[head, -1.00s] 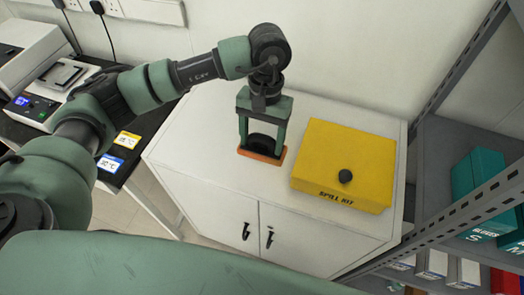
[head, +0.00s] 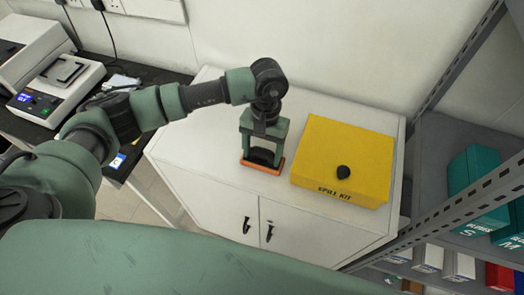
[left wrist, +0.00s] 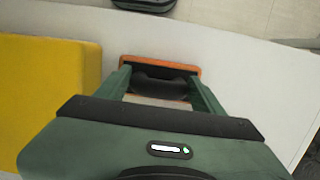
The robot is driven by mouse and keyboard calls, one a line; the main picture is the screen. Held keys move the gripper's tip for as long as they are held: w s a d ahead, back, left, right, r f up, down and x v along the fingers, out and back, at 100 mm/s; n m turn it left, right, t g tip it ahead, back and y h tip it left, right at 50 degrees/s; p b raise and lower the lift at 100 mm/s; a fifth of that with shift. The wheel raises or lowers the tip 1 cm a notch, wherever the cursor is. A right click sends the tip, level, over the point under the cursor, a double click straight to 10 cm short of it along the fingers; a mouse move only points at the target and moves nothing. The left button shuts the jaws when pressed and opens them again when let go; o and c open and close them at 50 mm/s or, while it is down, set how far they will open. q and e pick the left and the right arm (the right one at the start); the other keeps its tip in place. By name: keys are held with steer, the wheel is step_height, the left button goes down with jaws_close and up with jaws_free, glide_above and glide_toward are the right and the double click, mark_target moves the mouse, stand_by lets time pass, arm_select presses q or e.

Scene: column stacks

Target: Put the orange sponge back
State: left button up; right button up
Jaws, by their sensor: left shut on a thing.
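The orange sponge (head: 262,167) is a flat orange block with a black upper part, over the white cabinet's top, left of the yellow spill kit box. My left gripper (head: 262,155) points down and is shut on it, one finger on each side. In the left wrist view the orange sponge (left wrist: 160,62) shows between the fingers of the left gripper (left wrist: 160,85), with its black part in the middle. I cannot tell whether the sponge touches the cabinet top. My right gripper is not in view.
The yellow spill kit box (head: 335,150) with a black knob stands close to the right on the white cabinet (head: 195,145). The cabinet top is bare to the left. A grey shelf rack (head: 435,150) with boxes stands right; a dark bench (head: 70,125) with instruments stands left.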

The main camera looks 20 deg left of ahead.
arm_select(q)
steer(key=o, duration=1.3)
steer(key=shift+r+p, duration=0.25)
steer(key=shift+p, duration=0.2)
steer(key=shift+w+r+b, duration=0.3)
steer(key=shift+r+b, duration=0.45)
steer(key=shift+r, duration=1.2)
steer(key=shift+w+r+b, duration=0.35)
steer(key=shift+r+b, duration=0.45)
steer(key=shift+r, duration=1.1)
steer(key=shift+w+r+b, duration=0.3)
steer(key=shift+r+b, duration=0.45)
steer(key=shift+r, duration=1.2)
steer(key=shift+d, duration=0.15)
